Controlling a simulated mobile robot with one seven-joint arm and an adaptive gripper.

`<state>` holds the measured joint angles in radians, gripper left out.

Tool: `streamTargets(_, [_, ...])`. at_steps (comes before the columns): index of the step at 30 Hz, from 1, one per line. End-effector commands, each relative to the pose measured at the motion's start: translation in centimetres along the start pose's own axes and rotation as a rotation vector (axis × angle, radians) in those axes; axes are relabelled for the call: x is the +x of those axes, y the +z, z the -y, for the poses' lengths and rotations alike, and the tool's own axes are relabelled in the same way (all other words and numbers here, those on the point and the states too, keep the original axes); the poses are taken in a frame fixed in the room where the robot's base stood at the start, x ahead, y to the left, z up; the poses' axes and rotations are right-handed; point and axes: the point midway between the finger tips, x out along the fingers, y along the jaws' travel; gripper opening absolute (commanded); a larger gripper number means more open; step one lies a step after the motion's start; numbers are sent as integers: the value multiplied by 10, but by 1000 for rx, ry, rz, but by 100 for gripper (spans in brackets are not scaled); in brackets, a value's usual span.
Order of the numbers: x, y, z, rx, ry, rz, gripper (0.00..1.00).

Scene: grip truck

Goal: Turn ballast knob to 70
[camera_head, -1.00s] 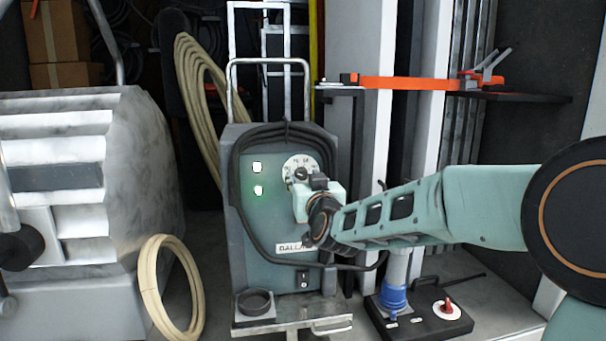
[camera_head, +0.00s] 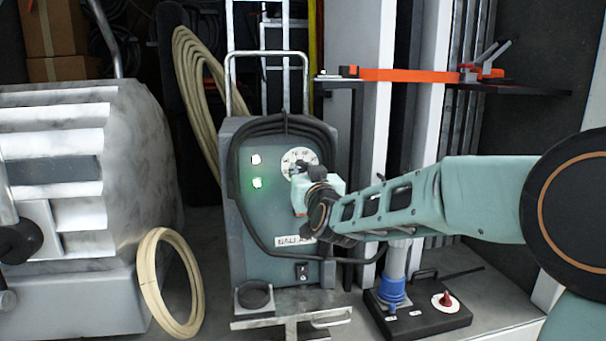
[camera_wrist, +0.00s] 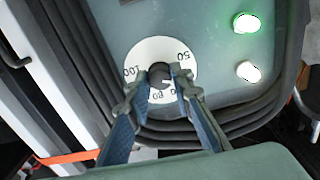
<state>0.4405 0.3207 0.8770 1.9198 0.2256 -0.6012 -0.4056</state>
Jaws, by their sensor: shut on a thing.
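The ballast unit (camera_head: 275,215) is a grey-green cabinet with a "BALLAST" label partly covered by my arm. Its white dial (camera_head: 300,155) has a dark knob (camera_wrist: 159,74) at the centre. The wrist view shows the dial face (camera_wrist: 150,50) upside down, with 100 at left and 50 at right; the numbers between are partly hidden by the fingers. My gripper (camera_wrist: 160,78) is shut on the knob, one finger on each side. A small pale mark shows on the knob, but I cannot tell exactly which number it points to. In the head view my gripper (camera_head: 303,172) covers the dial's lower right.
Two indicator lights (camera_head: 256,171) are left of the dial, the lower one glowing green. A black cable (camera_head: 236,190) loops around the panel. A hose coil (camera_head: 168,285) leans at lower left. A black base with a red knob (camera_head: 446,300) stands at lower right.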

Motion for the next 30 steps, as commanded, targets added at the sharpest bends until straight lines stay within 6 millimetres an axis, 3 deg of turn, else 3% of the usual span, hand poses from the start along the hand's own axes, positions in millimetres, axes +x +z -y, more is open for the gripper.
streamTargets(30, [0,2,1,665,-2,-4,0])
